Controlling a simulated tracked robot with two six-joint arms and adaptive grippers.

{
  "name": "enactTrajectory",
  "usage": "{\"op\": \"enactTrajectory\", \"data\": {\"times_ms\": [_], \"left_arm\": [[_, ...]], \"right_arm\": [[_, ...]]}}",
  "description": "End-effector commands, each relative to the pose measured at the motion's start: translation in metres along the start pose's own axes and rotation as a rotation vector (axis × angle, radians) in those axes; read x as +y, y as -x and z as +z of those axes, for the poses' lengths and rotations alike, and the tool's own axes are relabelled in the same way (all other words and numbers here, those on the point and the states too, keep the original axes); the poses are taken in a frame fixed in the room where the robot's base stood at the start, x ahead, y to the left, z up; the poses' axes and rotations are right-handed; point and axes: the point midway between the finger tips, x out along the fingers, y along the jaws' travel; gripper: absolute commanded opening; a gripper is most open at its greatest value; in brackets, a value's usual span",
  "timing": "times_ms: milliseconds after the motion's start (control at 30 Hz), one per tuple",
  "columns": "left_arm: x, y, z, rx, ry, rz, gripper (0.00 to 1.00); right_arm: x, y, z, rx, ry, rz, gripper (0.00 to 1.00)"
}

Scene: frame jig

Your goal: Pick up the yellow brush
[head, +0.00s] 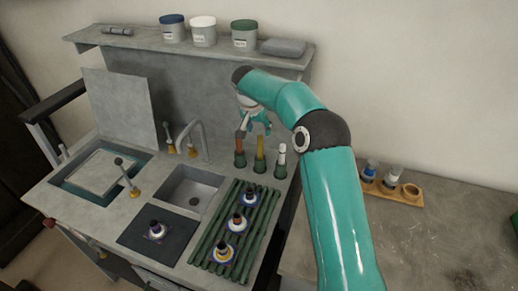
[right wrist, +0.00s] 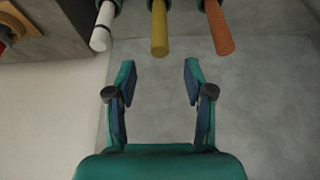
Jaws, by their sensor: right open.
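The yellow brush (head: 260,147) stands upright in the middle dark green holder at the back of the counter. In the right wrist view, the yellow brush (right wrist: 160,32) lies ahead of the gap between my fingertips, roughly centred and not between them. My right gripper (right wrist: 158,70) is open and empty. In the head view, the right gripper (head: 256,122) hangs close to the brush tops, partly hidden by my own arm. My left gripper is not in view.
An orange brush (head: 240,147) and a white brush (head: 282,154) stand in holders on either side. A curved faucet (head: 201,138) rises to the left. A shelf (head: 130,42) with jars and a grey block is behind.

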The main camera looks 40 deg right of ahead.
Motion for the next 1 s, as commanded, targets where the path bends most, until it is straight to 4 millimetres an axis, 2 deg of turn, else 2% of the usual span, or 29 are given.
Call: {"op": "enactTrajectory", "data": {"times_ms": [267,567,833,867,1000], "left_arm": [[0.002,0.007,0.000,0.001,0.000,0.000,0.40],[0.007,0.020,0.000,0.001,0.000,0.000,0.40],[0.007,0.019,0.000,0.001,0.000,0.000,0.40],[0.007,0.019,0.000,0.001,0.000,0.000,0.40],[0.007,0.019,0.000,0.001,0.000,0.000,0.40]], "right_arm": [[-0.004,-0.019,0.003,-0.001,0.007,0.000,0.53],[-0.004,-0.057,0.008,-0.001,0.007,-0.002,0.53],[-0.005,-0.063,0.008,0.000,0.007,-0.004,0.53],[-0.005,-0.063,0.008,0.000,0.007,-0.004,0.51],[-0.005,-0.062,0.008,0.000,0.007,-0.004,0.28]]}}
